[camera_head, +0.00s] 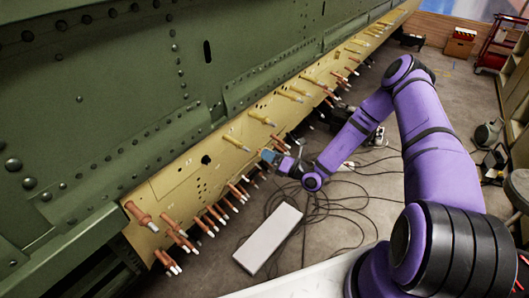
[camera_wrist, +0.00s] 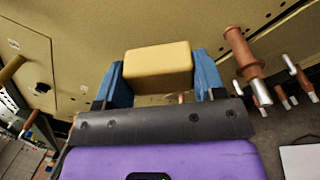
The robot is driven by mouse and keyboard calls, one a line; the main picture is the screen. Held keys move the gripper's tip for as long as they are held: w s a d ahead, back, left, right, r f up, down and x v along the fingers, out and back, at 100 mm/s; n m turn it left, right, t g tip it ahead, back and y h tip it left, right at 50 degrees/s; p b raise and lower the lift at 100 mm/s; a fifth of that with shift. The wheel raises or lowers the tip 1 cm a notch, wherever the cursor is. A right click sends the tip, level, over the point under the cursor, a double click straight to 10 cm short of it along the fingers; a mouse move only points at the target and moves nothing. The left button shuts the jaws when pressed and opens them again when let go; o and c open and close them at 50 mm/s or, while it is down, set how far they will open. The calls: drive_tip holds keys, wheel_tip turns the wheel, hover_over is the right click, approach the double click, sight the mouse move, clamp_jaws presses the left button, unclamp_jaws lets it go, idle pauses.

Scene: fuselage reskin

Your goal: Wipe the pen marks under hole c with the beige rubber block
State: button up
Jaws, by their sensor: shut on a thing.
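My gripper (camera_wrist: 160,80) has blue fingers, shut on the beige rubber block (camera_wrist: 158,66), which sits between them. In the head view my gripper (camera_head: 269,156) is at the lower part of the yellow skin panel (camera_head: 185,172), and the block cannot be made out there. The block faces the panel in the wrist view; I cannot tell whether it touches. A dark round hole (camera_wrist: 42,87) with a small label (camera_wrist: 13,43) nearby shows at the left of the wrist view. I cannot read the label or tell which hole is c. No pen marks can be made out clearly.
Copper-coloured fasteners (camera_wrist: 243,58) stick out of the panel just right of my gripper, and several more (camera_head: 175,234) line its lower edge. Green fuselage skin (camera_head: 110,90) lies above. A white box (camera_head: 268,238) and loose cables (camera_head: 335,205) are on the floor below.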

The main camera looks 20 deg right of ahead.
drive_tip(key=shift+v, duration=0.85)
drive_tip(key=shift+s, duration=0.1)
drive_tip(key=shift+v, duration=1.4)
drive_tip(key=shift+a+f, duration=0.1)
drive_tip(key=shift+f, duration=0.05)
